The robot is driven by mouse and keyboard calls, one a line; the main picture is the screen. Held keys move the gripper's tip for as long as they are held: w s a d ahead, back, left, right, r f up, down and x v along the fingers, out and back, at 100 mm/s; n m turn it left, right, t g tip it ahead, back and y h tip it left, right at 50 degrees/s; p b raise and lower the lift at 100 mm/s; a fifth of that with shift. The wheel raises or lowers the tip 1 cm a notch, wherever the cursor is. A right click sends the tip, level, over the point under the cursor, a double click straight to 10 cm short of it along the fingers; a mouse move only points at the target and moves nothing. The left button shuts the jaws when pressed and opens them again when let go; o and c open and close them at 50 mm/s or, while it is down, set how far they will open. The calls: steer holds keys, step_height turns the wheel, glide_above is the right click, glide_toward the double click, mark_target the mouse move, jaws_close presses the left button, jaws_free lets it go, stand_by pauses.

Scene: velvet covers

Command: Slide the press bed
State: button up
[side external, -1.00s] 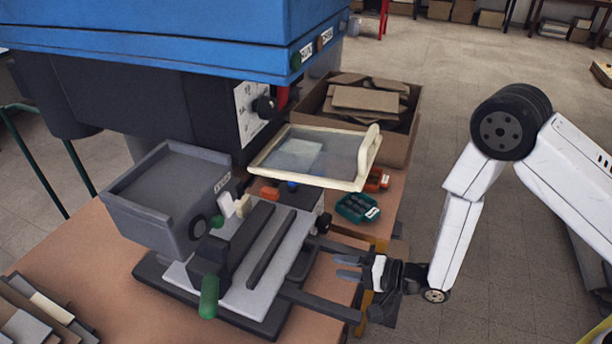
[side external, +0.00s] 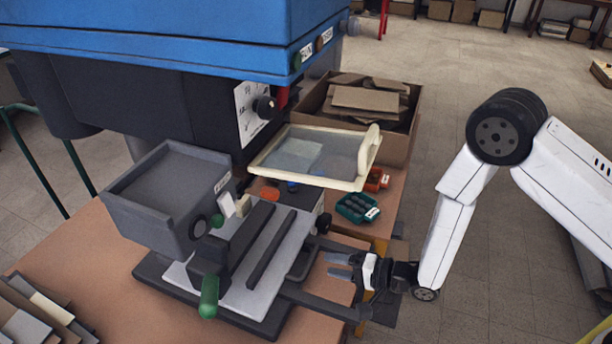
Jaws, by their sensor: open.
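The press bed (side external: 262,275) is a light grey plate with dark bars across it, low under the blue-topped press (side external: 200,40). A green handle (side external: 209,297) stands at its front left. Dark rails (side external: 325,303) extend from the bed's base to the right. My gripper (side external: 338,266) is open and empty, just right of the bed, its fingers pointing left toward it and close to the rails. I cannot tell whether the fingers touch anything.
A cream-framed clear guard (side external: 318,155) juts out above the bed's back right. A dark grey box (side external: 168,199) stands at left. Beyond are a carton of boards (side external: 366,105) and a green tray (side external: 357,208). Flat sheets (side external: 35,315) lie at the front left.

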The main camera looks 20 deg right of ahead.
steer(key=shift+x, duration=2.45)
jaws_close()
